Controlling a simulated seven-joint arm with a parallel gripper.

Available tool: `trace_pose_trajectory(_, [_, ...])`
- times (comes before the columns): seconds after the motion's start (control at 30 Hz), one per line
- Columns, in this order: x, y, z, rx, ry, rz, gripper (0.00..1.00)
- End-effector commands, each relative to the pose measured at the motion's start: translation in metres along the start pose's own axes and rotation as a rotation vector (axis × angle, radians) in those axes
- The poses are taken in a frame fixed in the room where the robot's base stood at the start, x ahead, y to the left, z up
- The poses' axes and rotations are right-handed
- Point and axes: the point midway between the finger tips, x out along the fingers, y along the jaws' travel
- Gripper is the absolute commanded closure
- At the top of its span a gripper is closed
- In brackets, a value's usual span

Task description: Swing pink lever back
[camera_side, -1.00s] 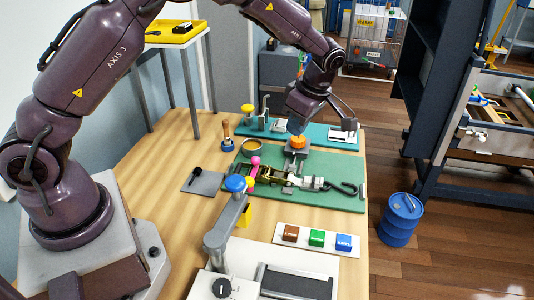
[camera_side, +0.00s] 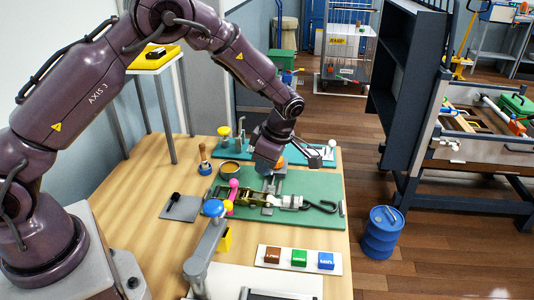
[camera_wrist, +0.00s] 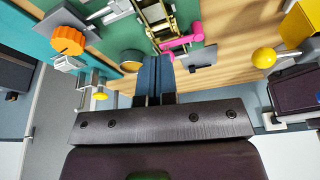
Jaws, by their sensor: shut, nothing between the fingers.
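The pink lever (camera_side: 233,185) stands at the left end of the ratchet strap buckle (camera_side: 238,195) on the green mat (camera_side: 318,187). In the wrist view, the pink lever (camera_wrist: 181,42) shows just beyond and to the right of my fingertips. My gripper (camera_wrist: 155,60) has its two blue fingers shut together with nothing between them. Whether they touch the lever I cannot tell. In the side view my gripper (camera_side: 266,163) is low over the back of the mat, to the right of the lever; its fingertips are hard to make out there.
An orange knob (camera_wrist: 68,40) stands close to my gripper, partly hidden in the side view. A blue-topped post (camera_side: 214,208) stands in front of the lever. Brown, green and blue buttons (camera_side: 299,257) lie at the front.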

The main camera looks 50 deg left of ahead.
Motion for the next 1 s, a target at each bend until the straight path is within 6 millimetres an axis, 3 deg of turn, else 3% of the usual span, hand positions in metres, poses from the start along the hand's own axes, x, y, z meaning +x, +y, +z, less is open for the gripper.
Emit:
trace_pose_trajectory(0.2, [0.046,0.000,-0.003,-0.002,0.001,-0.004,1.00])
trace_pose_trajectory(0.5, [0.059,0.000,-0.033,0.000,-0.001,0.000,1.00])
trace_pose_trajectory(1.0, [0.060,0.000,-0.036,-0.006,0.000,-0.001,1.00])
